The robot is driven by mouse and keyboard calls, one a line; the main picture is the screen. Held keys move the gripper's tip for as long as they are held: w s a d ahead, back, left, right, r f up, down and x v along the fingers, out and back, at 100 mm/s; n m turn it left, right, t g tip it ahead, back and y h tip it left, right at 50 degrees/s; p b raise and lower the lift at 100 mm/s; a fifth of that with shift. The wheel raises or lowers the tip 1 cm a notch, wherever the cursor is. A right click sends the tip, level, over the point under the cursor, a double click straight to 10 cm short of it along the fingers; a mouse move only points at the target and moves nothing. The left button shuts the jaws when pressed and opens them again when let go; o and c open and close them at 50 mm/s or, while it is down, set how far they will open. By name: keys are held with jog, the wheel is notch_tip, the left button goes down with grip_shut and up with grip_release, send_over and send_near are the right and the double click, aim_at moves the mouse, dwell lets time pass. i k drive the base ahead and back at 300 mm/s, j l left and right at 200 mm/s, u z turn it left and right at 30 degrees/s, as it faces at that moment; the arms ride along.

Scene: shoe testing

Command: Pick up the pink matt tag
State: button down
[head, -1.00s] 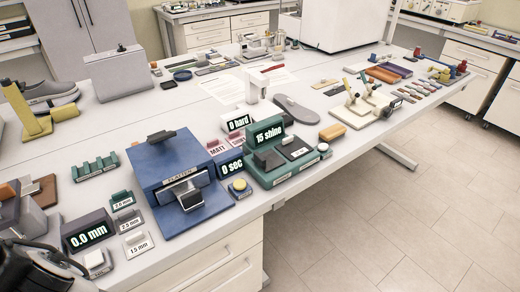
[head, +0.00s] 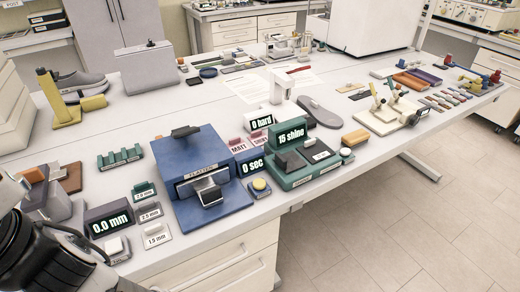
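The pink MATT tag (head: 238,146) stands on the white bench between the blue platen press (head: 190,170) and the green gloss meter (head: 305,167), which reads "15 shine". A similar pink SHINE tag (head: 260,139) stands just right of it. The black "0 sec" timer display stands in front of the two tags and close to them. Part of my arm shows at the lower left corner, well left of the tag. My gripper's fingers do not show, so whether they hold anything is hidden.
A "0.0 mm" gauge (head: 108,221) and small thickness blocks (head: 155,235) lie left of the press. A white "0 hard" tester (head: 278,90) stands behind the tags, with a grey sole (head: 320,112) to its right.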

aim_at(236, 145)
jog(key=j+u, duration=0.15)
jog(key=u, duration=0.3)
jog(key=i+j+u, duration=0.1)
jog(key=i+u, duration=0.2)
jog(key=i, duration=0.55)
